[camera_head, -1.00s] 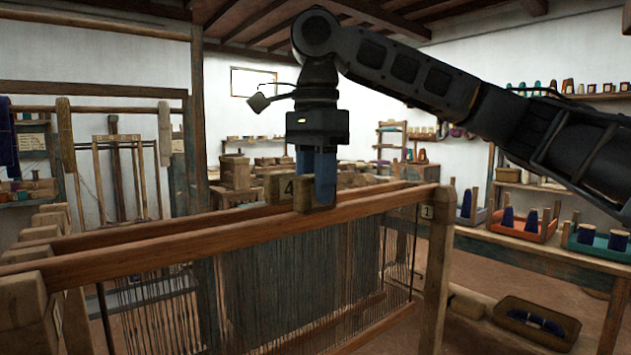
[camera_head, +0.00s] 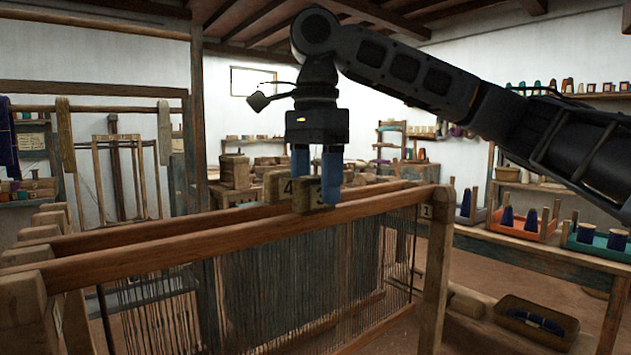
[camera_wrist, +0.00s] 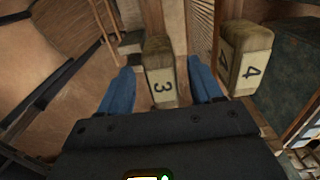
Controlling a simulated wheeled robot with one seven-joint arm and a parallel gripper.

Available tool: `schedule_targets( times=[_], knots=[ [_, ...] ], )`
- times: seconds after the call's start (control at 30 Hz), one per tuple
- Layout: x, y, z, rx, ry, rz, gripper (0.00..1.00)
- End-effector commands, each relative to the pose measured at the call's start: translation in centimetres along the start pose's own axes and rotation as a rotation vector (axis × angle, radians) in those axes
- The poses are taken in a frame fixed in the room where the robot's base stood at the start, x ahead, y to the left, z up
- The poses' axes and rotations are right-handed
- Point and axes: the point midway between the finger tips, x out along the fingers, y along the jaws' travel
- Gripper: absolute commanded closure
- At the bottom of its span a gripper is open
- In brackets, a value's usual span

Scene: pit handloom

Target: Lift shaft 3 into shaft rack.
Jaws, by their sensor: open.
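Shaft 3's wooden block (camera_head: 312,195), marked 3, stands at the top bar of a shaft with dark hanging heddles. In the wrist view the block (camera_wrist: 160,80) sits between my two blue fingers, with gaps on both sides. My gripper (camera_head: 317,185) is open, pointing down around the block; the wrist view also shows it (camera_wrist: 160,88). The block marked 4 (camera_head: 279,187) is just behind and left of it, and in the wrist view it (camera_wrist: 246,58) lies right of my right finger. I cannot tell which frame is the shaft rack.
A post marked 1 (camera_head: 437,250) stands at the right of the long front bar (camera_head: 180,238). Several wooden blocks line the left end. A tall wooden frame (camera_head: 125,180) stands at the back left.

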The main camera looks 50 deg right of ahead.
Motion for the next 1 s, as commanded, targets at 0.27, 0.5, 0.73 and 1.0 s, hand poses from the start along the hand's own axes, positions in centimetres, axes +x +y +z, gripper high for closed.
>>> schedule_targets(
  times=[0.27,0.5,0.73,1.0],
  knots=[
    [-3.6,-0.1,0.0,0.000,0.001,-0.003,0.35],
    [-7.0,0.0,0.0,0.001,0.002,-0.001,0.35],
    [-7.8,0.0,0.0,-0.001,0.001,-0.001,0.35],
    [-9.2,0.0,0.0,-0.001,0.000,-0.001,0.35]
  ],
)
